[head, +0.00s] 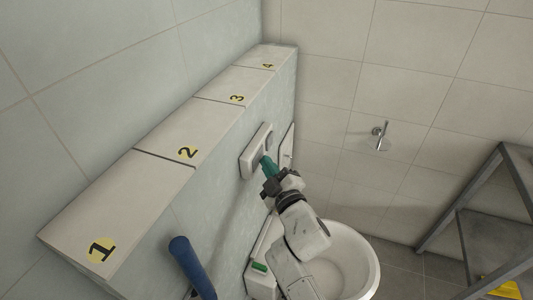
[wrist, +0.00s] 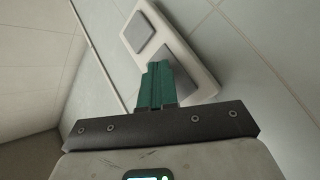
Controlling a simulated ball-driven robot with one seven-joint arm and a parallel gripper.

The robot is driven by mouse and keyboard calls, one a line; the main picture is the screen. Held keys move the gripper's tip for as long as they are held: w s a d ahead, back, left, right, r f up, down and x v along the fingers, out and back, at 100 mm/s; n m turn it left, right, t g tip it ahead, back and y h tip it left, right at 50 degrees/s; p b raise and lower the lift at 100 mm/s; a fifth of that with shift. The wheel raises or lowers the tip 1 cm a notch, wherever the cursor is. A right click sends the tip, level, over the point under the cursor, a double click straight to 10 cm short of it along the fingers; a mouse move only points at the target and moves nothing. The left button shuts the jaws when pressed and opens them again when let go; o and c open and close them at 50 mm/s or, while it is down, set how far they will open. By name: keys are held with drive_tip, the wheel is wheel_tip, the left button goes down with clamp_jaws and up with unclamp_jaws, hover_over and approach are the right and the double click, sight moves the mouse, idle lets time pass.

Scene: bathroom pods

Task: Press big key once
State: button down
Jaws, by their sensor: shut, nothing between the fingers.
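A white flush plate (head: 249,158) is on the wall below the ledge. It also shows in the wrist view (wrist: 190,52) with two grey keys. One key (wrist: 138,32) is in full view at the plate's upper left. The other key (wrist: 183,82) is partly hidden behind my green fingers, so I cannot compare their full sizes. My gripper (head: 265,160) is shut and empty, with its fingertips (wrist: 158,68) in front of the partly hidden key. I cannot tell whether they touch it.
A ledge with panels numbered 1 to 4 (head: 150,180) runs above the plate. A white toilet (head: 362,262) stands below my arm. A blue-handled object (head: 190,265) is at lower left. A grey metal shelf (head: 490,235) stands at right, and a metal fitting (head: 380,133) is on the back wall.

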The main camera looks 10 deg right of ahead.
drive_tip(key=shift+r, duration=0.1)
drive_tip(key=shift+s+d+r+p, duration=0.15)
drive_tip(key=shift+d+p, duration=0.2)
drive_tip(key=shift+p, duration=0.25)
drive_tip(key=shift+s+d+p, duration=0.25)
drive_tip(key=shift+d+p, duration=0.35)
drive_tip(key=shift+d, duration=0.1)
drive_tip(key=s+d+p, duration=0.1)
drive_tip(key=p, duration=0.2)
drive_tip(key=s+d+p, duration=0.2)
drive_tip(key=p, duration=0.1)
drive_tip(key=shift+d+f+p, duration=0.2)
drive_tip(key=shift+d+p, duration=0.05)
drive_tip(key=shift+p, duration=0.15)
